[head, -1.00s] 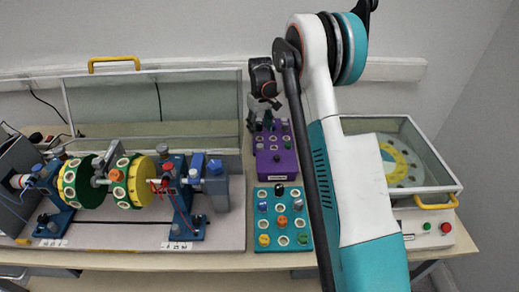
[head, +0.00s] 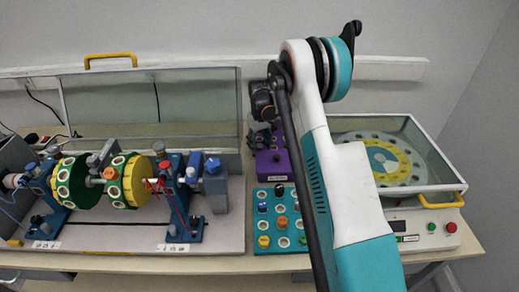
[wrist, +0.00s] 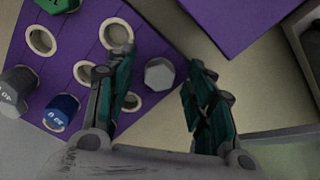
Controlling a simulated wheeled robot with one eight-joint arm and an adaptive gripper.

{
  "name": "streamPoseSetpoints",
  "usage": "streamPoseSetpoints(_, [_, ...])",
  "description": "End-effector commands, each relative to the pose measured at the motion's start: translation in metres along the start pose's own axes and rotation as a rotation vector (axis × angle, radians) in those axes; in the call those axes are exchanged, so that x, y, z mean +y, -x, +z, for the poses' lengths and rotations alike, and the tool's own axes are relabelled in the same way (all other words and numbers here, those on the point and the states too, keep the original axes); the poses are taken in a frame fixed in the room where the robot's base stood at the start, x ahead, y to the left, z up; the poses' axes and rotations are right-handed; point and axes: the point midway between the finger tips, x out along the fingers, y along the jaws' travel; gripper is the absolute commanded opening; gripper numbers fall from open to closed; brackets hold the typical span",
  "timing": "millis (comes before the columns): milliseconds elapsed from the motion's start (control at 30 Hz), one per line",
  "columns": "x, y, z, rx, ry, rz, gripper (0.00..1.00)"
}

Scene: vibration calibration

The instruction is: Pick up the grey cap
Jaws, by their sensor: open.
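A grey hexagonal cap (wrist: 159,73) sits near the corner of the purple board (wrist: 75,45) in the wrist view. My gripper (wrist: 160,88) is open, with one teal finger on each side of this cap and a gap to the right finger; I cannot tell whether the left one touches it. In the head view my gripper (head: 264,132) hangs over the back of the purple board (head: 277,168), hiding the caps there.
A blue cap (wrist: 62,109) and a green cap (wrist: 58,3) stand on the same board among empty rings. A teal board (head: 273,241) with several caps lies in front. The rotor rig (head: 110,180) is at left, a glass-sided box (head: 440,160) at right.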

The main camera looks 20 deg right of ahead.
Motion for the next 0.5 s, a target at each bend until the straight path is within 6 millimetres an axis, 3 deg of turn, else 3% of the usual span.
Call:
streamPoseSetpoints(33, [0.0000, 0.0004, 0.0000, 0.000, 0.000, 0.000, 0.49])
streamPoseSetpoints(300, [0.0000, 0.0006, 0.0000, 0.000, 0.000, 0.000, 0.19])
streamPoseSetpoints(500, [-0.0001, 0.0007, 0.0000, 0.000, 0.000, 0.000, 0.19])
